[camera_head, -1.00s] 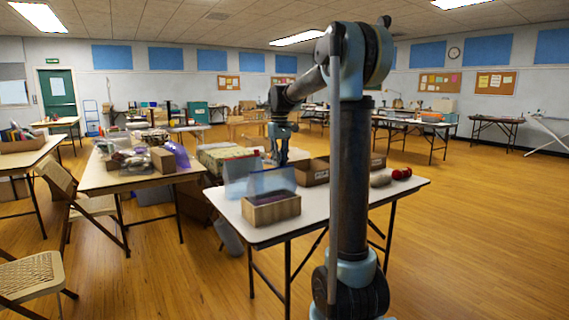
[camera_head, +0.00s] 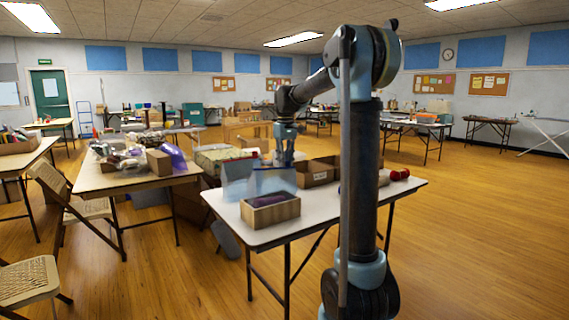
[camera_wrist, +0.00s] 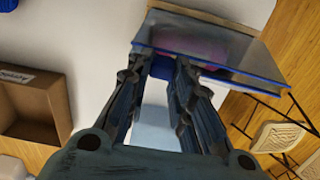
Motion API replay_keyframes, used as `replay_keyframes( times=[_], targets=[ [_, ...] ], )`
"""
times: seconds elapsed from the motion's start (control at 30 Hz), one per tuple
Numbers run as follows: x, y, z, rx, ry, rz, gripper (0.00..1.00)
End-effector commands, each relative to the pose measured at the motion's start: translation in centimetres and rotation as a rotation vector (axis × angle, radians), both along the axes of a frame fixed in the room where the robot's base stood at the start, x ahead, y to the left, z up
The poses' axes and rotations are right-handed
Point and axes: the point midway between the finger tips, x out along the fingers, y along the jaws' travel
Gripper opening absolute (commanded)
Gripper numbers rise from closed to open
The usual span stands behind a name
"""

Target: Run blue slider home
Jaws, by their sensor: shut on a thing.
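My gripper (camera_head: 285,164) points down at a see-through, blue-edged sheet (camera_head: 273,182) on the near table. In the wrist view the fingers (camera_wrist: 163,68) are closed around a small blue piece (camera_wrist: 160,69) at the left end of the blue edge. This looks like the blue slider; the fingers partly hide it. The blue-edged sheet (camera_wrist: 225,62) spreads to the right, with something purple showing through it. In the head view the sheet rises behind an open wooden box (camera_head: 271,214) with a purple thing (camera_head: 268,200) inside.
A second pale see-through panel (camera_head: 236,178) stands left of the box. An open brown carton (camera_head: 317,175) stands to the right, also in the wrist view (camera_wrist: 62,108). Red balls (camera_head: 399,174) lie at the table's right. The white tabletop (camera_head: 335,205) is clear in front.

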Motion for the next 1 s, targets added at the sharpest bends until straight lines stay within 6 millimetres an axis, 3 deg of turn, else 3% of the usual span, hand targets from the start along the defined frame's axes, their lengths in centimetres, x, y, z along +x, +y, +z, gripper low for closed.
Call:
replay_keyframes(
  times=[0.47, 0.5, 0.57, 1.0],
  targets=[
    [0.14, -0.41, -0.07, -0.009, -0.001, 0.0, 0.02],
    [0.14, -0.38, -0.07, -0.009, -0.001, 0.0, 0.28],
    [0.12, -0.33, -0.08, -0.008, 0.0, 0.001, 0.4],
    [0.02, 0.21, -0.04, -0.004, 0.0, 0.006, 0.4]
  ],
)
